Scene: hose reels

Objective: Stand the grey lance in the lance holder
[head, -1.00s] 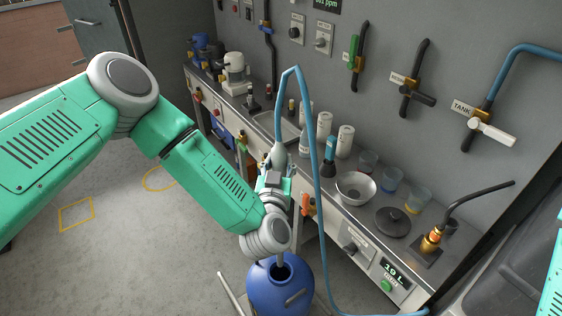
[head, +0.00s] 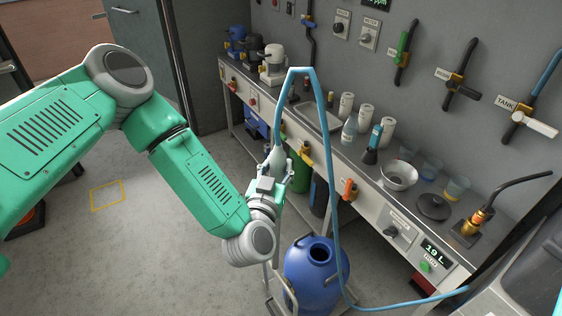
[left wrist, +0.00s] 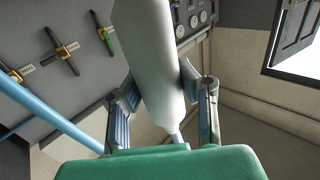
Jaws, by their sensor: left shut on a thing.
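The grey lance (head: 275,159) is in my left gripper (head: 272,182), with a light blue hose rising from its upper end. In the left wrist view, the lance (left wrist: 155,55) is a thick pale grey cylinder between the two fingers of the left gripper (left wrist: 158,92), which is shut on it. The gripper is in the air, left of and above a blue barrel (head: 305,280) with a round dark opening. I cannot make out which thing is the lance holder. My right gripper is out of view.
The blue hose (head: 331,175) loops down past the barrel's right side. A workbench with bowl (head: 399,176), bottles and cups runs along the wall, with valves above. The barrel stands in a metal-framed carrier.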

